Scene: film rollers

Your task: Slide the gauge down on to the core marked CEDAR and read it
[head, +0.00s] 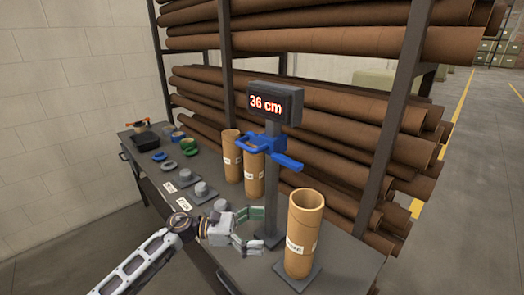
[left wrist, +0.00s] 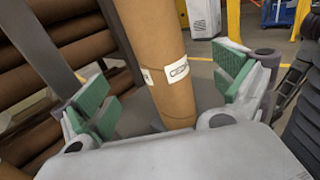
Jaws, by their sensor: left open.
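The gauge is a dark post with a red display (head: 265,103) reading 36 cm and a blue slider (head: 262,143) high on the post. A tall tan core (head: 303,235) stands upright on a dark square plate at the near right, below and right of the slider; its label is too small to read. Two more cores (head: 232,160) (head: 254,172) stand behind the post. My left gripper (head: 248,228) is open and empty, low beside the post, left of the near core. In the left wrist view a labelled core (left wrist: 165,60) stands beyond and between the green-padded fingers (left wrist: 170,95).
The dark bench (head: 345,255) runs from front right to back left. Low grey pegs (head: 201,190) and white name cards (head: 183,204) lie on it. Tape rings and a black tray (head: 146,140) sit at the far end. A rack of brown rolls (head: 320,130) stands behind.

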